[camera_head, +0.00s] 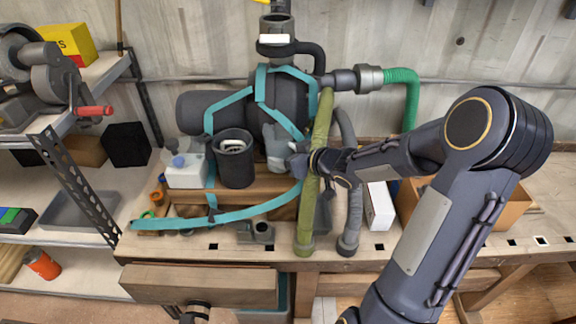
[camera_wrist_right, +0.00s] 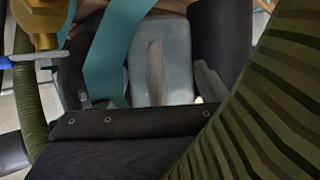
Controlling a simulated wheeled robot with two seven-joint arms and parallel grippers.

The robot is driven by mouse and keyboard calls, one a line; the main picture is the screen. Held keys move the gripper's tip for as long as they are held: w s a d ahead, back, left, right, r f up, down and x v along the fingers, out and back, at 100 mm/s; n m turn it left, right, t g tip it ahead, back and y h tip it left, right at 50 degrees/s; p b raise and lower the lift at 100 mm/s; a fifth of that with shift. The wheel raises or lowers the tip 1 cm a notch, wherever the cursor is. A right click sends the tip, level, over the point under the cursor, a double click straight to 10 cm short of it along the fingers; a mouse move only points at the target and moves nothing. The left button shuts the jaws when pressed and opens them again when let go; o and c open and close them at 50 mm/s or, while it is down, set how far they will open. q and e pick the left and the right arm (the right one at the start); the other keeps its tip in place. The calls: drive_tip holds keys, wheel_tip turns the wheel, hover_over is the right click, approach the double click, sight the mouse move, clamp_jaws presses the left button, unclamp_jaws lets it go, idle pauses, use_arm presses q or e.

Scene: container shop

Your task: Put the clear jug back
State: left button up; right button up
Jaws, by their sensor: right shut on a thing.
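The clear jug (camera_head: 276,150) is a pale, see-through grey vessel on the workbench, standing just right of a black pot. It looks upright. My right gripper (camera_head: 294,160) reaches in from the right, behind a green ribbed hose, and is shut on the jug. In the right wrist view the jug (camera_wrist_right: 160,62) fills the middle between the dark gripper parts, with an upright handle-like strip on it. The hose and teal strap partly hide the grip in the head view. I cannot tell whether the jug touches the bench. My left gripper is not in view.
The green hose (camera_head: 319,185) and a grey hose (camera_head: 352,200) stand close to my right wrist. A black pot (camera_head: 236,166) and a white box (camera_head: 187,172) are left of the jug. A dark tank (camera_head: 285,98) with teal straps is behind. A shelf unit (camera_head: 75,155) stands left.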

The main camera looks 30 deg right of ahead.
drive_tip(key=shift+w+f, duration=0.1)
drive_tip(key=shift+f, duration=1.5)
drive_tip(key=shift+f+b, duration=0.15)
drive_tip(key=shift+b, duration=0.15)
drive_tip(key=o, duration=1.1)
